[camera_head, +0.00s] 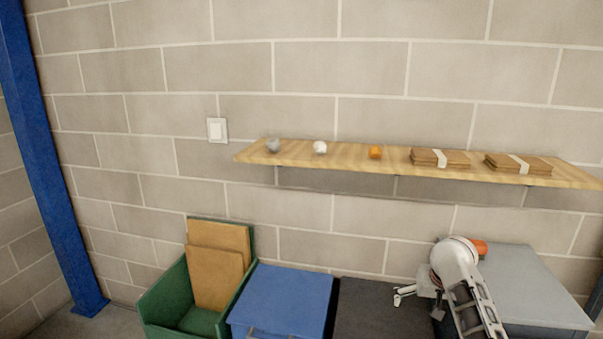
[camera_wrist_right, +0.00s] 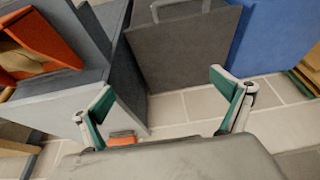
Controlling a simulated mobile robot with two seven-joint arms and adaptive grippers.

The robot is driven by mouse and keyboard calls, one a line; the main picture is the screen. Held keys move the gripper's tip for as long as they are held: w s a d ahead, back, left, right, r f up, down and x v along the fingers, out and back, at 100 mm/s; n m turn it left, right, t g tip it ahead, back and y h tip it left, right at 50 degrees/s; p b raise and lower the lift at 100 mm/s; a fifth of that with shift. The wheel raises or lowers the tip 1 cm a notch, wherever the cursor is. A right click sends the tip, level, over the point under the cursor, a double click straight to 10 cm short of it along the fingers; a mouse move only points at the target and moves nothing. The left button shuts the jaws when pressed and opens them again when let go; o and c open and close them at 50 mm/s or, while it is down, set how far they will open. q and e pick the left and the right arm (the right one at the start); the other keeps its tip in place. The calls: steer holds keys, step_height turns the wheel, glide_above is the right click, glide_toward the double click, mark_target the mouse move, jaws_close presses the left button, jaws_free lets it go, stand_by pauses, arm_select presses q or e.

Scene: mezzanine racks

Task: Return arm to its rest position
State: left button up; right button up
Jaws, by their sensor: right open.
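My right arm (camera_head: 457,262) comes up from the bottom right in the head view, in front of the black and grey boxes. My right gripper (camera_head: 412,299) is at its left end, low over the black box. In the right wrist view the right gripper (camera_wrist_right: 161,82) has its two fingers spread wide apart, with nothing between them. My left arm and left gripper are not in view.
A wooden shelf (camera_head: 330,164) on the block wall holds small balls and two strapped cardboard bundles. Below stand a green bin (camera_head: 168,295) with cardboard, a blue box (camera_head: 285,292), a black box (camera_head: 375,310) and a grey box (camera_head: 525,285). A blue post (camera_head: 45,160) stands left.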

steer(key=s+a+f+n+t+y, duration=0.1)
steer(key=s+a+f+n, duration=0.1)
steer(key=s+f, duration=0.7)
steer(key=s+a+f+n+t, duration=0.1)
steer(key=s+a+f+t, duration=0.15)
steer(key=s+f, duration=0.65)
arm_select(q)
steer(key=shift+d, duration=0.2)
arm_select(e)
steer(key=s+a+f+n+t+y, duration=0.1)
steer(key=s+a, duration=0.2)
steer(key=s, duration=0.6)
steer(key=s+a+f+n+t+y, duration=0.1)
steer(key=s+a, duration=0.3)
steer(key=s, duration=0.4)
steer(key=shift+s+f+n, duration=0.25)
steer(key=shift+s+n, duration=0.15)
steer(key=shift+n, duration=0.4)
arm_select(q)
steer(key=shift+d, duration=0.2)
arm_select(e)
steer(key=shift+d, duration=0.1)
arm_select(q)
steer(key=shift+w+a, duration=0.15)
